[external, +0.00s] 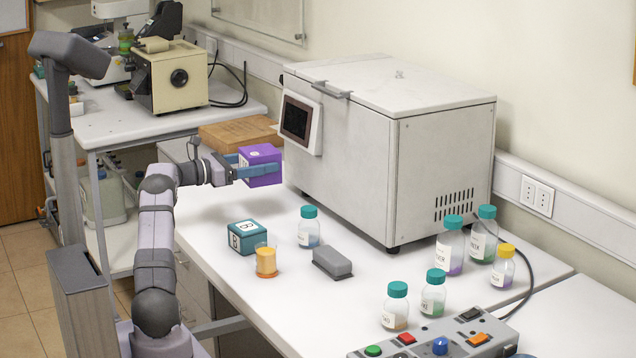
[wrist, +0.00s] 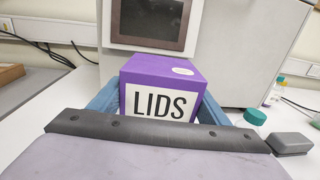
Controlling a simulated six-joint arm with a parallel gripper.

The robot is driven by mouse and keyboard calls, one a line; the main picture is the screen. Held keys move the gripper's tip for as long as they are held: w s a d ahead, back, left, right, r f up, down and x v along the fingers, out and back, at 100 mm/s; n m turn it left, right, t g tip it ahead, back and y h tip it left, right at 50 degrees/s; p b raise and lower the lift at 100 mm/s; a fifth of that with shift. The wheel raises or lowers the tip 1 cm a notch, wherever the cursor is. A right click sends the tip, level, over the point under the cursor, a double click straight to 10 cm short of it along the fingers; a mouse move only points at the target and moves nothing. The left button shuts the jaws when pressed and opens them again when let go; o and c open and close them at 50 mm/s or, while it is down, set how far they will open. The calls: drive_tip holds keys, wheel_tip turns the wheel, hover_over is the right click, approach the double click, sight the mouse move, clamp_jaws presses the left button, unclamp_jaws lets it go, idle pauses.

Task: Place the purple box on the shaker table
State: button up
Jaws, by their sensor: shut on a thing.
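The purple box (external: 260,154) is held in the air in the external view, in front of the large white machine's left side. In the wrist view the purple box (wrist: 162,72) has a white "LIDS" label facing me and looks upright. My gripper (external: 258,174) is shut on it, with one blue finger on each side; the fingers also show in the wrist view (wrist: 158,104). I cannot tell for sure which thing is the shaker table. The large white lidded machine (external: 440,165) has a dark screen on its front left.
A teal box (external: 243,237), an orange-capped small jar (external: 266,262), a grey block (external: 332,262) and a teal-lidded bottle (external: 309,230) stand on the white bench. Several bottles and a button panel (external: 440,340) are at the right.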

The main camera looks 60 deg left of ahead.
drive_tip(key=w+d+r+m+g+h+b, duration=0.25)
drive_tip(key=d+r+m+h+b, duration=0.35)
drive_tip(key=d+r, duration=1.9)
drive_tip(key=w+d+r+h, duration=0.1)
drive_tip(key=w+d, duration=0.1)
drive_tip(key=d, duration=0.6)
drive_tip(key=w+d+h, duration=0.1)
drive_tip(key=w+d, duration=0.1)
drive_tip(key=d, duration=0.7)
drive_tip(key=w+d+f+n, duration=0.1)
drive_tip(key=w+d+f, duration=0.1)
drive_tip(key=d+f, duration=0.4)
drive_tip(key=w+d+f, duration=0.3)
drive_tip(key=f, duration=0.4)
drive_tip(key=shift+s+d+f+n+t+y+p, duration=0.25)
drive_tip(key=shift+d+f+y, duration=0.3)
drive_tip(key=shift+f, duration=3.2)
drive_tip(key=shift+s+d+f+n+t+y+p, duration=0.15)
drive_tip(key=shift+d+f+n+y, duration=0.35)
drive_tip(key=shift+f, duration=3.3)
drive_tip(key=shift+s+d+f+n+t+y+p, duration=0.15)
drive_tip(key=shift+s+d+f+y, duration=0.4)
drive_tip(key=shift+f, duration=3.2)
drive_tip(key=shift+w+d, duration=0.15)
drive_tip(key=shift+w, duration=0.05)
